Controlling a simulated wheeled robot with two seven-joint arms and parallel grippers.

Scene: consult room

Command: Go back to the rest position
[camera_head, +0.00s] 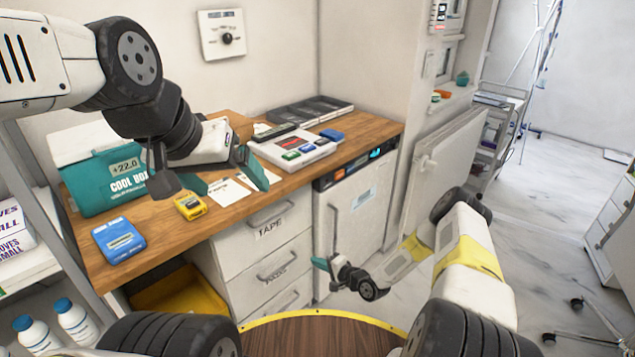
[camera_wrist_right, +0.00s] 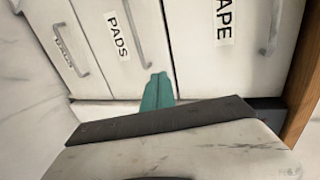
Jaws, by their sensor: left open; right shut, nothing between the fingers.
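My left gripper (camera_head: 222,175) hangs over the wooden counter, its teal fingers apart and empty. My right gripper (camera_head: 322,264) is low, in front of the small white fridge and the drawers. Its teal fingers are shut together in the right wrist view (camera_wrist_right: 157,92), with nothing between them. In the head view its tip appears close to the lower end of the fridge handle (camera_head: 334,232); I cannot tell whether they touch.
On the counter (camera_head: 165,235) are the cool box (camera_head: 95,180), a blue pack (camera_head: 119,240), a yellow device (camera_head: 190,205), a white tray (camera_head: 295,148) and a dark organiser (camera_head: 305,112). Drawers (camera_head: 268,262) and the fridge (camera_head: 362,205) stand below. A radiator (camera_head: 440,170) is right; open floor lies beyond.

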